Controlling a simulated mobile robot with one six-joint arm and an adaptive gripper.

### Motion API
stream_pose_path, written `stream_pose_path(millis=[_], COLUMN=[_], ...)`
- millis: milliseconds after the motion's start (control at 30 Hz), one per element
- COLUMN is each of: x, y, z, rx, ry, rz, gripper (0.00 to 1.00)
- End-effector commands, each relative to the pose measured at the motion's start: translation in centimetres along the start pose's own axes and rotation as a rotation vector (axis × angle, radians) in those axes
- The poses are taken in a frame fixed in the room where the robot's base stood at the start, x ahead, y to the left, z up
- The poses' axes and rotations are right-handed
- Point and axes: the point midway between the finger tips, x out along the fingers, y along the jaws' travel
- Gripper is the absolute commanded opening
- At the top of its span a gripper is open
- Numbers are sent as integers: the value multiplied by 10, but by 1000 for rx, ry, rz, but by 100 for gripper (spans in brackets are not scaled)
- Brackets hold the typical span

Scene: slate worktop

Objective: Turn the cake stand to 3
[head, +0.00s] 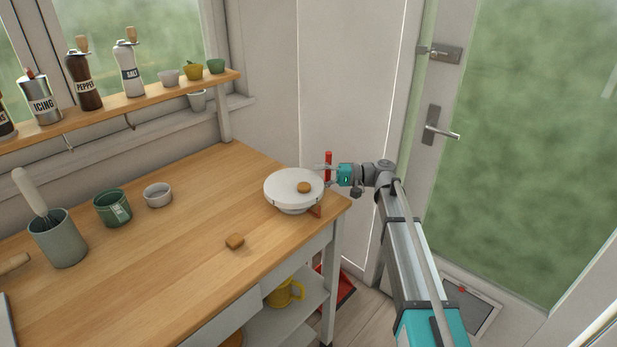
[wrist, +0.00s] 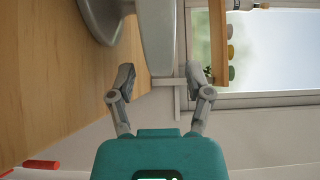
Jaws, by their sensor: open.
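No numbers on the stand are readable. My gripper (head: 322,169) is at the plate's back right side, level with it. In the wrist view, my gripper (wrist: 160,75) is open, and the plate's edge (wrist: 157,40) shows between the fingertips with gaps on both sides. I cannot tell whether any finger touches it.
The worktop (head: 185,240) is wood-coloured. A white bowl (head: 158,195), green cup (head: 113,208) and utensil pot (head: 58,240) stand left. A red upright object (head: 328,160) is behind my gripper. A shelf (head: 150,100) runs above.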

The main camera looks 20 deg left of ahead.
Motion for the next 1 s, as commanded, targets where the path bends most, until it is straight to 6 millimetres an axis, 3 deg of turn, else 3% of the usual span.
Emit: stream_pose_path(millis=[300,700,1000], x=[31,34,34], y=[0,0,0], z=[0,0,0], rx=[0,0,0], ry=[-1,0,0], rz=[0,0,0], gripper=[65,65,11])
